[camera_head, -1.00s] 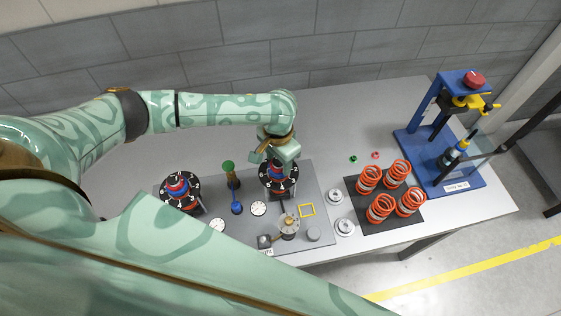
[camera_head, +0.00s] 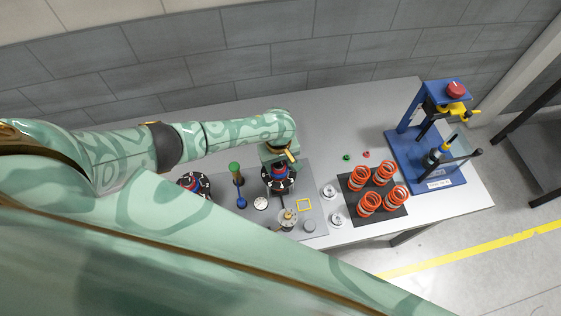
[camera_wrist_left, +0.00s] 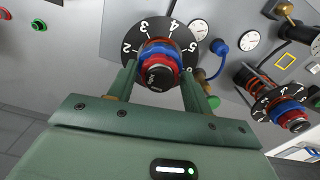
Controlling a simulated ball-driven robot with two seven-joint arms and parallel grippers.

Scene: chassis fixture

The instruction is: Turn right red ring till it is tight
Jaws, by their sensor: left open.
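The right dial unit (camera_head: 279,183) stands on a grey mat, with a black numbered plate and a red ring near its top. In the left wrist view its numbered plate (camera_wrist_left: 184,33) shows behind a blue ring and the red ring (camera_wrist_left: 172,66), with a black knob end in the centre. My left gripper (camera_head: 279,158) is above this unit. In the left wrist view the fingers of my left gripper (camera_wrist_left: 160,84) are apart, one on each side of the red ring; I cannot tell whether they touch it. My right gripper is out of view.
A second dial unit (camera_head: 195,184) stands to the left, partly hidden by my arm. A green-topped post (camera_head: 235,170), a blue-ended tool (camera_head: 241,202) and a brass part (camera_head: 286,219) are close by. Orange springs (camera_head: 369,203) and a blue press (camera_head: 420,160) stand to the right.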

